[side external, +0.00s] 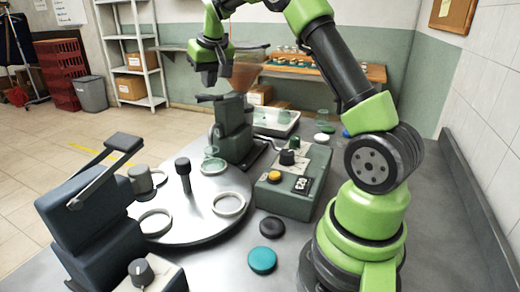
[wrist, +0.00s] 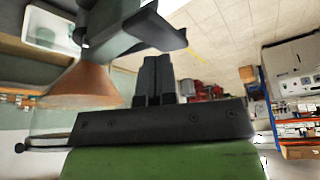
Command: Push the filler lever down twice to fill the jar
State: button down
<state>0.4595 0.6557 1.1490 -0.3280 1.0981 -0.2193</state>
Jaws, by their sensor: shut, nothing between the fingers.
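The filler (side external: 234,140) is a dark grey-green machine at the back edge of the turntable, with a copper-coloured hopper (side external: 243,77) above it. Its dark filler lever (side external: 218,98) sticks out to the left near the top and looks about level. A clear jar (side external: 213,165) with greenish glass stands at the foot of the filler. My gripper (side external: 208,80) points down, shut and empty, just above the lever's end. In the wrist view, the shut fingers (wrist: 154,62) are close to the dark lever (wrist: 160,28); contact cannot be told. The hopper (wrist: 85,85) shows to their left.
The round turntable (side external: 190,225) carries pale rings and a central post. A second lever machine (side external: 85,215) stands at front left. A control box (side external: 292,185) with knobs is right of the turntable. Teal (side external: 262,260) and black (side external: 272,227) lids lie in front of it.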

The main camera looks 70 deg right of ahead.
aim_at(211, 96)
jog(key=shift+f, duration=0.1)
jog(key=shift+f, duration=0.85)
jog(key=shift+a+f, duration=0.15)
jog(key=shift+f, duration=1.05)
jog(key=shift+a+f, duration=0.15)
jog(key=shift+f, duration=1.05)
jog(key=shift+r, duration=3.4)
jog(key=shift+f, duration=0.1)
